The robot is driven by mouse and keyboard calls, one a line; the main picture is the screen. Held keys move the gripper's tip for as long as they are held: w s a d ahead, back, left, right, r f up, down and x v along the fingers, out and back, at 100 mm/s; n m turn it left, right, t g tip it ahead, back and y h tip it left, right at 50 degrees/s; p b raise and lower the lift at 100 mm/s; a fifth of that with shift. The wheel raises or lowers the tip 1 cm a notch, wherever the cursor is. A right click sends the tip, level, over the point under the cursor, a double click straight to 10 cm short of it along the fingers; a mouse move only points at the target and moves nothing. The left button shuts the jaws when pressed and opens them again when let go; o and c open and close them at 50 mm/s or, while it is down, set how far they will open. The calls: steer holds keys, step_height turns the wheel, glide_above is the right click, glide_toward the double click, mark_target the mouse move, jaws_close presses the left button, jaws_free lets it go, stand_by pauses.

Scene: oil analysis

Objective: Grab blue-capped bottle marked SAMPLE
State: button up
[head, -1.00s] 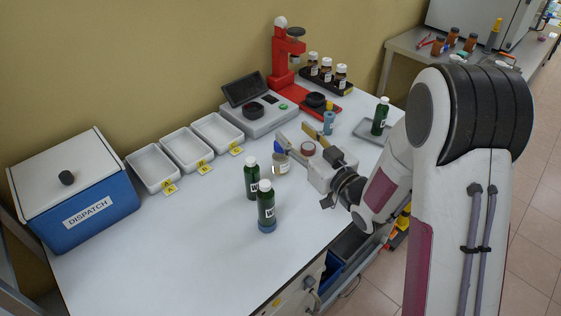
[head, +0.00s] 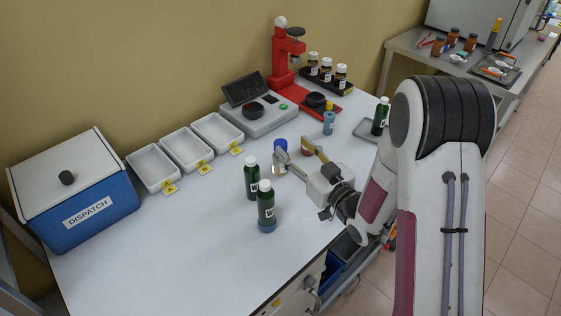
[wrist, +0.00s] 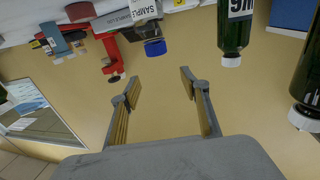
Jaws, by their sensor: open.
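The blue-capped bottle (head: 281,144) stands on the white table, right of and behind two green bottles. In the wrist view the bottle (wrist: 146,14) appears inverted, with SAMPLE on its white label and its blue cap towards my gripper. My gripper (head: 292,148) is open, its fingers pointing towards the bottle in the head view. One finger partly hides the bottle there. In the wrist view my gripper (wrist: 160,79) has nothing between its fingers, and the bottle is beyond the fingertips, roughly in line with the gap.
Two white-capped green bottles (head: 252,178) (head: 266,206) stand close on the left. White trays (head: 152,168) and a blue dispatch box (head: 86,210) are farther left. The front-left table is clear.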

mark_target(284, 147)
steer(key=shift+f, duration=1.55)
steer(key=shift+a+f, duration=0.1)
steer(key=shift+w+a, duration=0.25)
steer(key=shift+w, duration=0.25)
steer(key=shift+x, duration=3.15)
jaws_close()
